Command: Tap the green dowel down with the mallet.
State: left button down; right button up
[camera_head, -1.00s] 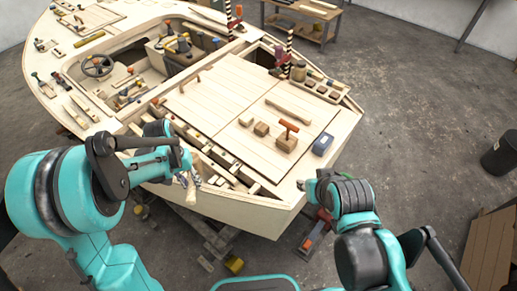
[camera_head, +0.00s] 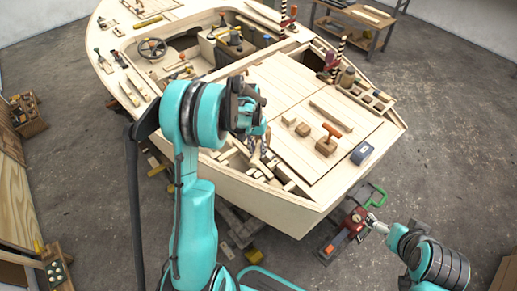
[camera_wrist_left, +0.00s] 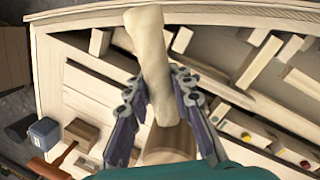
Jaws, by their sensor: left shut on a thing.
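My left gripper (camera_head: 256,155) hangs over the near edge of the boat deck. In the left wrist view, its dark fingers (camera_wrist_left: 160,105) are shut on a pale wooden handle-like piece, which I take for the mallet (camera_wrist_left: 150,55); a brown rounded part shows behind it, close to the palm.
On the deck are a block with an orange handle (camera_head: 331,131), a blue box (camera_head: 361,153), small wooden blocks and a wooden bar (camera_head: 330,116). Frame slats and open gaps lie under the left gripper. A red tool (camera_head: 352,222) is beside my right gripper.

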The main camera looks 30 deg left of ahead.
pick_arm(q)
jog(key=shift+f, duration=0.65)
jog(key=shift+b, duration=0.3)
jog(key=b+x, duration=0.3)
jog(key=a+b+x, duration=0.1)
jog(key=x, duration=0.1)
jog(key=shift+w+f+b, duration=0.15)
jog(key=shift+f+b, duration=0.05)
jog(key=shift+b, duration=0.1)
jog(key=shift+r+p, duration=0.45)
jog(key=shift+r, duration=0.05)
jog(key=p+v, duration=0.2)
jog(key=v, duration=0.1)
jog(key=d+p+v, duration=0.1)
jog(key=shift+r, duration=0.4)
jog(key=shift+a+f, duration=0.1)
